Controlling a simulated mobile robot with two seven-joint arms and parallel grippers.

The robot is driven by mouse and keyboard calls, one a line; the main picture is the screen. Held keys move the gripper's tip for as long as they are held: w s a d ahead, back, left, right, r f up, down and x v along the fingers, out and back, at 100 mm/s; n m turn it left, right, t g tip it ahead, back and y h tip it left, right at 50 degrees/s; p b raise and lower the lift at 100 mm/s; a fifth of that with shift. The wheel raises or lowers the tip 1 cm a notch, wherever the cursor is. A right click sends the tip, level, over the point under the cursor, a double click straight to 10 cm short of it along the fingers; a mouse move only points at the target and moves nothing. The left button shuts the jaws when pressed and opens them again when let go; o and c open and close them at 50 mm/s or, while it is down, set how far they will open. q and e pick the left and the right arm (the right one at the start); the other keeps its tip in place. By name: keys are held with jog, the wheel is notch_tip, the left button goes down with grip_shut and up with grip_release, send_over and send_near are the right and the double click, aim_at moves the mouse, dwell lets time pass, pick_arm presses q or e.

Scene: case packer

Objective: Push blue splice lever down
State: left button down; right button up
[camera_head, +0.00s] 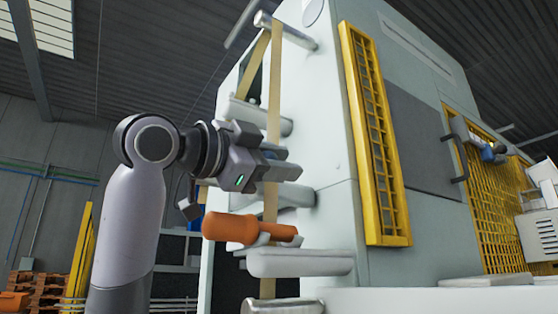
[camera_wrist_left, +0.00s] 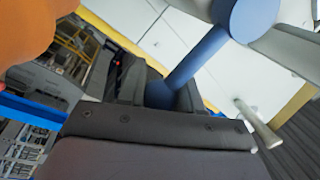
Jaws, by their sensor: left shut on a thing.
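The blue splice lever (camera_wrist_left: 200,62) shows in the left wrist view as a blue rod with a wide round blue end at the top. Its lower end sits between the fingers of my left gripper (camera_wrist_left: 158,90), which is shut on it. In the head view my left gripper (camera_head: 266,163) is at the left side of the pale machine, beside the tan tape strip. It hides most of the lever there. My right gripper is not in view.
An orange handle (camera_head: 232,228) sticks out just below my left gripper; orange also fills the wrist view's upper left corner (camera_wrist_left: 35,25). Grey rollers and bars (camera_head: 300,263) project from the machine (camera_head: 325,210) above and below. A yellow guard (camera_head: 376,140) is to the right.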

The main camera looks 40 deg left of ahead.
pick_arm(q)
jog(key=shift+w+d+f, duration=0.1)
jog(key=shift+d+f, duration=0.05)
jog(key=shift+f, duration=0.15)
jog(key=c, duration=0.8)
grip_release()
jog(key=shift+r, duration=0.1)
jog(key=shift+b+v, duration=0.95)
jog(key=shift+v, duration=2.75)
jog(key=shift+w, duration=0.1)
